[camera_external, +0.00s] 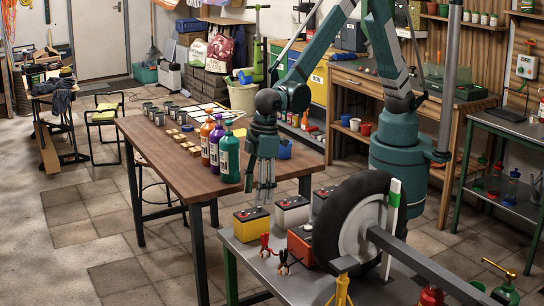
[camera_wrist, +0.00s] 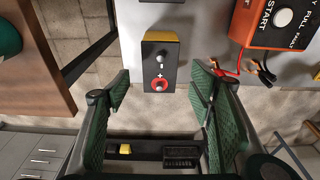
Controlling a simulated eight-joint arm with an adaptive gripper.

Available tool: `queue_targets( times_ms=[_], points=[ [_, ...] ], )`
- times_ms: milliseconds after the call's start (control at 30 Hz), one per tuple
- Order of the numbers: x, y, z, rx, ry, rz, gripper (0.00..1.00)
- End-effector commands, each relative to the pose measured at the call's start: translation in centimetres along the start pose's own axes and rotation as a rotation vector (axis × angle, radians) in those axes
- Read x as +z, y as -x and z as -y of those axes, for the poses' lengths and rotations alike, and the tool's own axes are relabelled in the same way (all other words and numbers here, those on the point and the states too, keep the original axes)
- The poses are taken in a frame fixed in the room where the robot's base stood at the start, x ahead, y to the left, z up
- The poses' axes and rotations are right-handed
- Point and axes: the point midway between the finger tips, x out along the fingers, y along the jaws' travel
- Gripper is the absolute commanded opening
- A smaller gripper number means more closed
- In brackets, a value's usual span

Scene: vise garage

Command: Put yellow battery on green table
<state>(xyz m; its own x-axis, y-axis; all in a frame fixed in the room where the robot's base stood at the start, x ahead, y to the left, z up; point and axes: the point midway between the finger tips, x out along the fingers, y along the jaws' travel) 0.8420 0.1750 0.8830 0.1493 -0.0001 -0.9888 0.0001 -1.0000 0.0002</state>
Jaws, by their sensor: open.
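The yellow battery (camera_external: 252,226) stands upright near the left edge of the grey-topped front table (camera_external: 322,284), which has a green leg. In the wrist view the battery (camera_wrist: 161,60) shows its black top with plus and minus marks, a red terminal and a yellow side. My gripper (camera_external: 265,194) is open and empty above the battery. In the wrist view its green-padded fingers (camera_wrist: 160,82) are spread to left and right, with the battery seen between and ahead of them. Another grey-topped table with green legs (camera_external: 508,128) stands at the right.
A white battery (camera_external: 291,209) and a red starter box (camera_external: 301,245) with clamps stand beside the yellow battery. A wheel (camera_external: 350,225) blocks the middle of that table. The wooden table (camera_external: 165,140) behind holds several coloured bottles (camera_external: 228,155), close to my gripper.

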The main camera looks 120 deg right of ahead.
Motion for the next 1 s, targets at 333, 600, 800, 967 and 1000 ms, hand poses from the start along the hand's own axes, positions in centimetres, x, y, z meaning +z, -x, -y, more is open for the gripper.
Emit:
queue_targets(
  times_ms=[333,600,800,967,1000],
  points=[
    [0.0,0.0,0.0,0.0,0.0,0.0,0.54],
    [0.2,0.7,-0.3,-0.001,0.0,-0.005,0.54],
    [1.1,3.0,-1.3,-0.005,-0.001,-0.023,0.54],
    [2.4,5.9,-2.5,-0.009,0.0,-0.046,0.54],
    [2.7,6.6,-2.8,-0.011,-0.001,-0.053,0.54]
  ],
)
